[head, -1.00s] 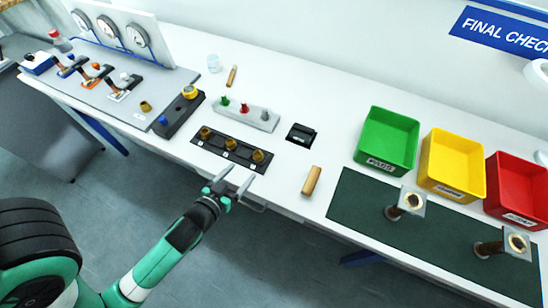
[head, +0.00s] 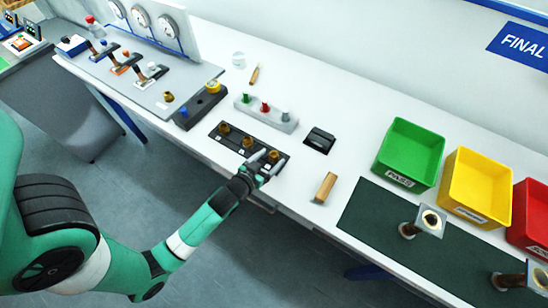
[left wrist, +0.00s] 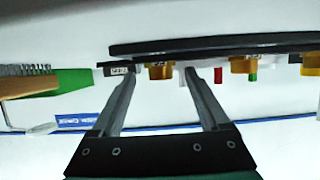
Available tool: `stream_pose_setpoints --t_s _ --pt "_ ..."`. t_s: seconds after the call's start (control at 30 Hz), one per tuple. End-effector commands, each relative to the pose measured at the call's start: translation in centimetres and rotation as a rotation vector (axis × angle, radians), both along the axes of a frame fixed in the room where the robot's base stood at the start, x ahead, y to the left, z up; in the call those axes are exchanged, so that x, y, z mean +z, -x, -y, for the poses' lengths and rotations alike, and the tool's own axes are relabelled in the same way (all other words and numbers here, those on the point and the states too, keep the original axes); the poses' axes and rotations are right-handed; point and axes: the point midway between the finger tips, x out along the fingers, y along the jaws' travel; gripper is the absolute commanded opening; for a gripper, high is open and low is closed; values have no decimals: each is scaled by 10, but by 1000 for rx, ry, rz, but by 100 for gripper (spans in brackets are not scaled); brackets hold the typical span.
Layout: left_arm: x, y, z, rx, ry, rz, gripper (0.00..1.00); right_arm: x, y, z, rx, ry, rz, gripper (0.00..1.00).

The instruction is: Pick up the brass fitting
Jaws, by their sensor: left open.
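Three brass fittings stand in a row in a black tray (head: 235,146) near the front edge of the bench: a left one (head: 223,127), a middle one (head: 247,142) and a right one (head: 273,156). My left gripper (head: 268,163) is open at the right end of the tray, its fingers around or just beside the right fitting. In the left wrist view, one fitting (left wrist: 160,71) shows between the open fingertips (left wrist: 160,72), and another fitting (left wrist: 243,65) is off to the right. I cannot tell whether a finger touches the fitting. My right gripper is not in view.
A grey block with coloured pegs (head: 266,113) stands behind the tray. A black box (head: 320,140) and a wooden piece (head: 325,187) lie to the right. Green (head: 410,150), yellow (head: 477,185) and red bins stand farther right, behind a dark green mat (head: 375,215).

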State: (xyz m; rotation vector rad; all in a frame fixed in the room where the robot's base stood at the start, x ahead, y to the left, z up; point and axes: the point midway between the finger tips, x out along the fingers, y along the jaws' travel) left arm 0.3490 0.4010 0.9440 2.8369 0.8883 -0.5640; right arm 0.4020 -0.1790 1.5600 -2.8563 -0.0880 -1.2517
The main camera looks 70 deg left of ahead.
Motion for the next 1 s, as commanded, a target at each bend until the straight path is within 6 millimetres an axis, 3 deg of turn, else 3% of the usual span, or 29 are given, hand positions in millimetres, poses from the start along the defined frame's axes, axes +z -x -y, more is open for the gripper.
stream_pose_setpoints --t_s 0.1,0.33,0.77,1.0 --pt "-5 -10 -8 2 1 2 79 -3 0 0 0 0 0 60" --pt "-5 -11 -8 1 0 0 77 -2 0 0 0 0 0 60" --pt "-5 -10 -8 1 0 0 0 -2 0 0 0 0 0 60" --pt "-4 -11 -8 1 0 1 0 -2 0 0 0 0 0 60"
